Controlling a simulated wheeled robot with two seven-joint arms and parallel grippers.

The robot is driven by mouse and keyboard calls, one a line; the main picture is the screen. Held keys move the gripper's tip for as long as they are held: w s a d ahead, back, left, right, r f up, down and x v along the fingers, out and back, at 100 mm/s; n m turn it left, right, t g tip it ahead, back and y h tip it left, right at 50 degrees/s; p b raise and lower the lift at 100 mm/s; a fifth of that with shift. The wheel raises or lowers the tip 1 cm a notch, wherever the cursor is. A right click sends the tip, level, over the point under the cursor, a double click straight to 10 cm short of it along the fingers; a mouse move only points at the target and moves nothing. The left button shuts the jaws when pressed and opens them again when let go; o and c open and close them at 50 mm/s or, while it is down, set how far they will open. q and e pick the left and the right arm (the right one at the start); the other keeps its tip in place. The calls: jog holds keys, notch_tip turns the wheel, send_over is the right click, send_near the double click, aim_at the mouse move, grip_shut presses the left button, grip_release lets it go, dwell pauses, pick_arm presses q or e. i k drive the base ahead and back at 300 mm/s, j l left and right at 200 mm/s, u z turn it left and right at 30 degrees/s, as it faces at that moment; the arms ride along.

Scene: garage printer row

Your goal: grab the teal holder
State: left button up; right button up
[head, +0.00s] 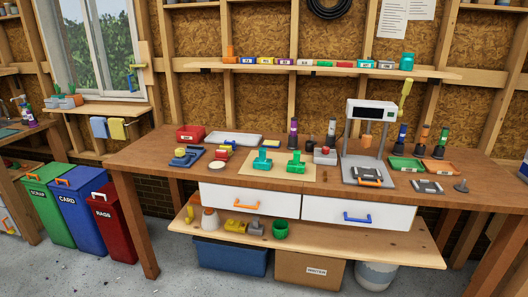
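A teal holder-like piece (262,161) with a flat base and an upright part stands on the tan mat (279,174) on the workbench, left of a similar green piece (296,164). Another teal object (407,62), small and block-like, sits at the right end of the wall shelf. I cannot tell from its shape what it is. Neither of my grippers is in view.
The wooden workbench (150,153) also carries a red bin (190,134), a white tray (233,139), a grey machine with a display (371,111) and green and orange trays. Drawers and a lower shelf (330,244) are below. Coloured bins stand at left.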

aim_at(266, 165)
jog(key=i+j+z, duration=0.15)
jog(key=i+j, duration=0.15)
jog(key=j, duration=0.15)
jog(key=i+j+z, duration=0.1)
jog(key=i+j, duration=0.15)
jog(key=j, duration=0.2)
jog(key=i+j+z, duration=0.15)
jog(key=j, duration=0.35)
jog(key=i+j+z, duration=0.1)
jog(key=i+j, duration=0.25)
jog(key=j, duration=0.15)
jog(key=i+j+z, duration=0.15)
jog(key=j, duration=0.4)
jog(key=i+j+z, duration=0.1)
jog(key=i+j, duration=0.15)
jog(key=j, duration=0.3)
jog(key=i+j+z, duration=0.15)
jog(key=j, duration=0.45)
jog(key=i+j+z, duration=0.1)
jog(key=j, duration=0.45)
